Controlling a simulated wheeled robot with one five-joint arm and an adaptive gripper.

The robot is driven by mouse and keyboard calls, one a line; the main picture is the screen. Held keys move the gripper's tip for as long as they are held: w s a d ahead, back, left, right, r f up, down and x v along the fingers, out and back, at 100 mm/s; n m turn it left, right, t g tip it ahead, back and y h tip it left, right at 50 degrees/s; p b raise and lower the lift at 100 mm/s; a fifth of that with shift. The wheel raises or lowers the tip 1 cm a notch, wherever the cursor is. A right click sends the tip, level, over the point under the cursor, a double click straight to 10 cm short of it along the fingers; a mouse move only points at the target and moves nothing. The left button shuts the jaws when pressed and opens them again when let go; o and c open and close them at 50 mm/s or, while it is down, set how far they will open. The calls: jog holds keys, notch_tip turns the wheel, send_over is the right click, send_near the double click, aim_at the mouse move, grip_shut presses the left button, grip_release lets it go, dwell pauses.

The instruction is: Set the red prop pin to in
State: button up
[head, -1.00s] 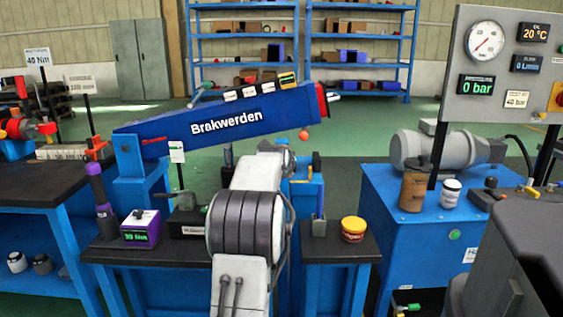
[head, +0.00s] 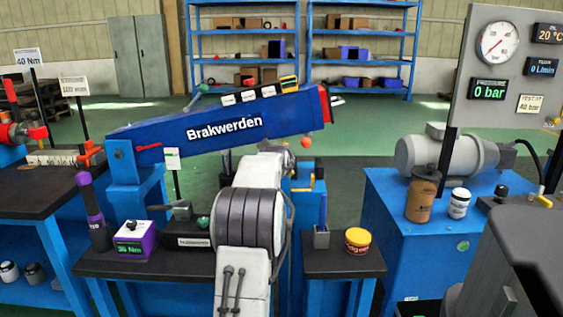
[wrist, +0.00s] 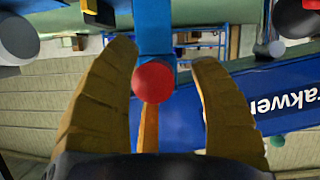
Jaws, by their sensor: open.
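The red prop pin's round red knob (head: 306,142) shows under the right part of the blue "Brakwerden" boom (head: 225,125) in the head view. In the wrist view the red knob (wrist: 152,82) sits in front of a blue post (wrist: 156,28), between my two tan fingers. My gripper (wrist: 165,55) is open, with a gap on both sides of the knob, and I see no contact. In the head view my own arm hides most of the gripper. The pin's shaft is hidden behind the knob, so I cannot tell how deep it sits.
The boom (wrist: 235,105) lies close beside the right finger in the wrist view. A blue pump unit (head: 385,235) is to the right.

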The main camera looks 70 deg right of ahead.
jog(key=shift+s, duration=0.1)
jog(key=v, duration=1.2)
dwell(0.9)
